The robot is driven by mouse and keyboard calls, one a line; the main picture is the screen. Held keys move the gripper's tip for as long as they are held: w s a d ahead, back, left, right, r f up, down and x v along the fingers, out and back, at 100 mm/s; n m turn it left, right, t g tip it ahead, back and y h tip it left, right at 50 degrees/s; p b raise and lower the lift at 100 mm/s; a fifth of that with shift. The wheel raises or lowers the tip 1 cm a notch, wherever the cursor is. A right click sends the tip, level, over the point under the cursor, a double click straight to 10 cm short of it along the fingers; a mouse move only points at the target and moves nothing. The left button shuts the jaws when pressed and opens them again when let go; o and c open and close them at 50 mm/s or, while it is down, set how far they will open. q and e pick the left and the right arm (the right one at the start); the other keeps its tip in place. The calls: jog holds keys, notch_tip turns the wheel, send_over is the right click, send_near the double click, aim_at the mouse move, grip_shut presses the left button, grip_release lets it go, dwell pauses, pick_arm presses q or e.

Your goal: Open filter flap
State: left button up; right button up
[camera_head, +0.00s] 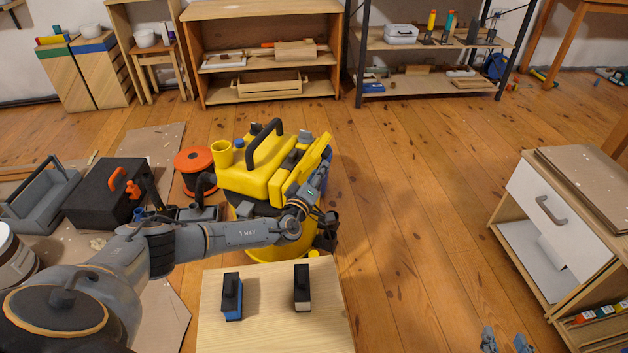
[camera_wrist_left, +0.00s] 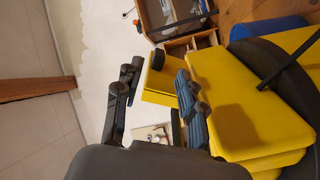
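The yellow vacuum cleaner (camera_head: 250,181) stands on the floor at the centre, with a dark carry handle on top. A yellow flap-like panel (camera_head: 311,163) stands slanted on its right side. I cannot tell how far it is open. My left gripper (camera_head: 322,205) is beside this panel, partly hidden by its own arm. In the left wrist view its two fingers (camera_wrist_left: 155,98) are spread, with a yellow piece (camera_wrist_left: 158,84) showing between or behind them; contact is unclear. The yellow body (camera_wrist_left: 235,105) fills the right. My right gripper (camera_head: 505,343) is at the bottom edge, fingertips apart and empty.
A wooden board with two brushes (camera_head: 335,333) lies in front of the vacuum. A black toolbox (camera_head: 103,193) and an orange reel (camera_head: 194,158) are to its left. A drawer cabinet (camera_head: 540,255) stands at the right. The floor between vacuum and cabinet is clear.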

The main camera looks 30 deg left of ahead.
pick_arm(q)
jog(key=shift+s+d, duration=0.15)
jog(key=shift+s, duration=1.35)
